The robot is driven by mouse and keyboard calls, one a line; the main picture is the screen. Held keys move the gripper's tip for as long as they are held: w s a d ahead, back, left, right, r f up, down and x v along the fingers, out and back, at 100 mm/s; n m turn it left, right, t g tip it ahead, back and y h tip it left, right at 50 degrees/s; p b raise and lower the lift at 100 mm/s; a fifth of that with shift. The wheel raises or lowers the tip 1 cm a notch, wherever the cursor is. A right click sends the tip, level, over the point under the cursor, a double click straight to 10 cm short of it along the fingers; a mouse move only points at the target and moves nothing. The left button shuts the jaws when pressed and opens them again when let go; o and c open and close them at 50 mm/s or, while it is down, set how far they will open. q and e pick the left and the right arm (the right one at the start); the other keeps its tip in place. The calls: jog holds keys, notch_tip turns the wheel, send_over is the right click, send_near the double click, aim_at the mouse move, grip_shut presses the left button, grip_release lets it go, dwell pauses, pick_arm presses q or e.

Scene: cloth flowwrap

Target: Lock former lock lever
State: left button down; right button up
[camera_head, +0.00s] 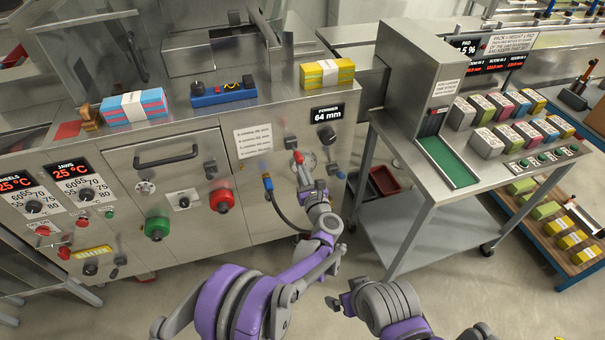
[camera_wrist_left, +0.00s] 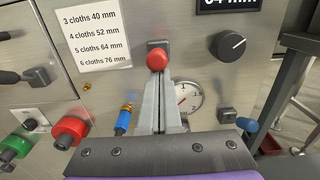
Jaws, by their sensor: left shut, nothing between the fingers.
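A lever with a red knob (camera_head: 298,157) sticks out from a dark block on the steel machine front, below the "FORMER 64 mm" display (camera_head: 328,114). No label on it is readable, so I cannot tell for sure that it is the former lock lever. In the left wrist view the red knob (camera_wrist_left: 157,59) is right at my left fingertips (camera_wrist_left: 160,84). My left gripper (camera_head: 304,174) is shut with nothing between its fingers; whether it touches the knob is unclear. My right gripper (camera_head: 343,301) is low and away from the machine, its jaws unclear.
A round gauge (camera_wrist_left: 189,97) sits behind the left fingers. A blue-knobbed lever (camera_wrist_left: 247,124) is to the right and a black dial (camera_wrist_left: 231,44) above it. A blue hose fitting (camera_wrist_left: 123,121) and red knob (camera_wrist_left: 69,132) are left. A steel side table (camera_head: 425,200) stands right.

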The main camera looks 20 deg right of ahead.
aim_at(301, 159)
pick_arm(q)
jog(key=shift+w+r+g+p, duration=0.15)
jog(key=shift+r+g+p, duration=0.05)
jog(key=shift+r, duration=0.7)
jog(key=shift+w+r+g+p, duration=0.15)
jog(key=shift+r+g, duration=0.05)
jog(key=shift+r, duration=0.65)
pick_arm(e)
jog(key=shift+w+r, duration=0.15)
jog(key=shift+r, duration=0.4)
pick_arm(q)
jog(key=shift+r, duration=0.15)
